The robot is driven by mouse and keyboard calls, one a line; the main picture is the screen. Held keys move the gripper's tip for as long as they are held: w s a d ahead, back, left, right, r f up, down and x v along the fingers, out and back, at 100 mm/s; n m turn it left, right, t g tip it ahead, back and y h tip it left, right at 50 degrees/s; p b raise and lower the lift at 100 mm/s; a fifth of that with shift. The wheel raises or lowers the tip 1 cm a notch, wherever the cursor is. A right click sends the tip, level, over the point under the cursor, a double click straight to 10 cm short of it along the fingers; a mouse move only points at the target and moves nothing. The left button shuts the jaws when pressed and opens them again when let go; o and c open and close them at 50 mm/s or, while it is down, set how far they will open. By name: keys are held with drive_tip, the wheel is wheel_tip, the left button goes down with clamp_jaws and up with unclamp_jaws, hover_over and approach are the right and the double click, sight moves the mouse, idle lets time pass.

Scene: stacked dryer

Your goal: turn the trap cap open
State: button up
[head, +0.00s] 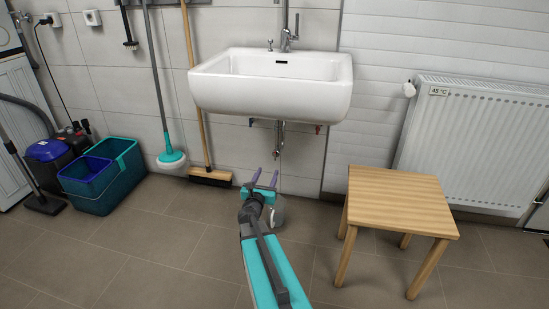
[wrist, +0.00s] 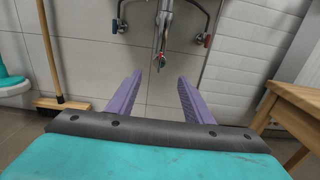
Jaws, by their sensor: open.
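The sink trap (head: 279,138) hangs as a short metal pipe under the white sink (head: 270,88). In the wrist view the trap (wrist: 163,30) comes down at the top middle. Its lower end, where a cap would sit, is small, with a dark and reddish part (wrist: 160,61); I cannot make out the cap clearly. My gripper (head: 265,176) is open and empty, below the trap's lower end in the head view. In the wrist view its two purple fingers (wrist: 160,76) stand apart, with the trap's end between and just above their tips. They appear not to touch it.
Blue and red valves (wrist: 204,40) flank the trap. A wooden stool (head: 400,200) stands to the right, before a radiator (head: 475,140). A broom (head: 211,178), mop (head: 171,158) and teal bucket (head: 110,185) are on the left.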

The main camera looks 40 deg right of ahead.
sight(275, 155)
drive_tip(key=shift+w+d, duration=0.1)
drive_tip(key=shift+b+x, duration=1.2)
drive_tip(key=shift+x, duration=5.5)
drive_tip(key=shift+d, duration=0.1)
drive_tip(key=c, duration=1)
